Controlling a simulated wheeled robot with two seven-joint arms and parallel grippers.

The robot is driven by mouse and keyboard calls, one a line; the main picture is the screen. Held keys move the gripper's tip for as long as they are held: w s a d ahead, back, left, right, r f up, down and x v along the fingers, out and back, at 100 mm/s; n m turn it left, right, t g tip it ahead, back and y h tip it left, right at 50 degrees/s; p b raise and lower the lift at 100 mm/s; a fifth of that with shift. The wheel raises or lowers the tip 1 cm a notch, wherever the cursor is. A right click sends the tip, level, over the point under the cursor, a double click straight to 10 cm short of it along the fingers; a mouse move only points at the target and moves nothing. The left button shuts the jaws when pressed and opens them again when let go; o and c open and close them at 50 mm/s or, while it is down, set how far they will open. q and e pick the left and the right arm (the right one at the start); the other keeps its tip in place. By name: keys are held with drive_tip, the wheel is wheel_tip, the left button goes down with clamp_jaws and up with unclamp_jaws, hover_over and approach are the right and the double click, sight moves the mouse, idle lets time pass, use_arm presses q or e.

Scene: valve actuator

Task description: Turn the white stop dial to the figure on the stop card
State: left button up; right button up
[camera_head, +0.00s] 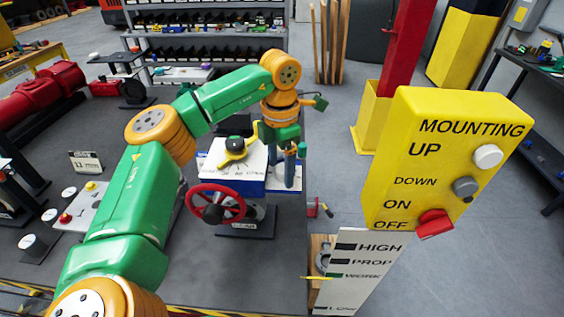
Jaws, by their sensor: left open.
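My left gripper (294,170) hangs fingers down at the right side of the valve actuator (237,188), a blue box with a white top plate. It is open, and I see nothing between its fingers. A yellow pointer lever with a black knob sits on the plate, and a red handwheel (216,203) is on the actuator's front. Two small white round knobs stand at the left, an upper one (50,214) and a lower one (30,243); I cannot tell which is the stop dial. A small white card (86,161) stands behind them, its figure too small to read surely. My right gripper is out of view.
A yellow control box (440,155) with white, grey and red knobs stands at the right, above a white HIGH/PROP/WORK/LOW board (360,272). A panel with red and yellow buttons (84,207) lies at the left.

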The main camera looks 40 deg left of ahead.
use_arm(q)
drive_tip(key=shift+w+f, duration=0.2)
drive_tip(key=shift+f, duration=0.1)
drive_tip(key=shift+w+f, duration=0.25)
drive_tip(key=shift+w, duration=0.4)
drive_tip(key=c, duration=0.3)
drive_tip(key=shift+s+d+r, duration=0.1)
drive_tip(key=shift+s, duration=0.05)
clamp_jaws()
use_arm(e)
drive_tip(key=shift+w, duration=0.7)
